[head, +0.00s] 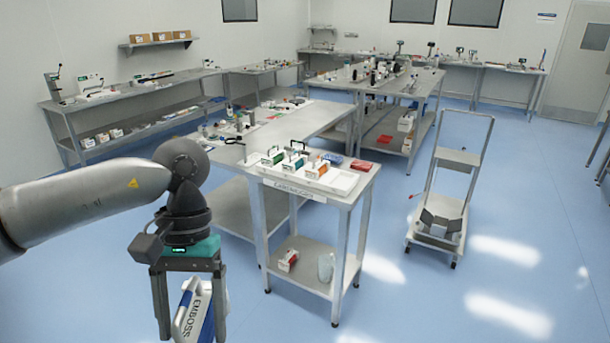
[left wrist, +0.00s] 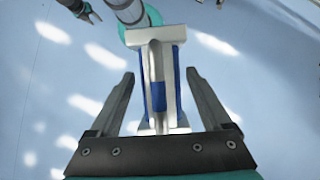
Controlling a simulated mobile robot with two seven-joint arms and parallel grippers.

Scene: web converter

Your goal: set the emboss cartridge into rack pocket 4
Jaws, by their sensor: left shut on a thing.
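The emboss cartridge (head: 193,312) is white and blue with EMBOSS lettering, and hangs tilted below my left gripper (head: 190,318) in the head view. In the left wrist view the cartridge (left wrist: 157,85) lies between the fingers of my left gripper (left wrist: 158,85), which is shut on it. The white cartridge rack (head: 343,182) is on the small labelled stand, to the right of and beyond the gripper. Cartridges with green, blue and orange parts stand in it; its right end looks empty. Pocket numbers are unreadable. Part of my right gripper (left wrist: 84,12) shows in the left wrist view, its jaws unclear.
The stand (head: 368,182) also bears a red box (head: 361,166) and a blue item (head: 332,158). A long steel bench (head: 315,120) adjoins it behind. A trolley (head: 437,225) stands to the right. Open blue floor lies between my left gripper and the stand.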

